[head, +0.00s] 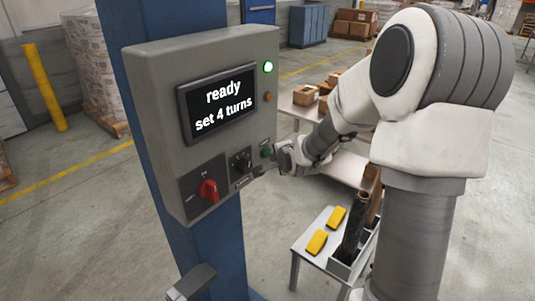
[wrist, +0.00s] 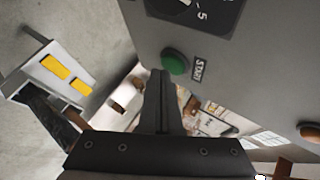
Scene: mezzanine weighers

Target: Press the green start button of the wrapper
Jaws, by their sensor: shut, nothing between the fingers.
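The wrapper's grey control box (head: 155,75) is fixed to a blue post. Its green start button (head: 265,152) is low on the right of the front face. In the wrist view the round green button (wrist: 175,61) sits beside a START label (wrist: 198,70). My gripper (head: 262,170) is near the button, just below it in the head view. In the wrist view my gripper's fingers (wrist: 160,73) are closed together and empty, their tips just left of and below the button. I cannot tell whether they touch it. The screen (head: 217,101) reads "ready set 4 turns".
A black dial (head: 241,160) and red switch (head: 208,191) are left of the button. A small table (head: 308,256) with yellow blocks (head: 317,242) stands below. Cartons (head: 305,94) lie on a bench behind.

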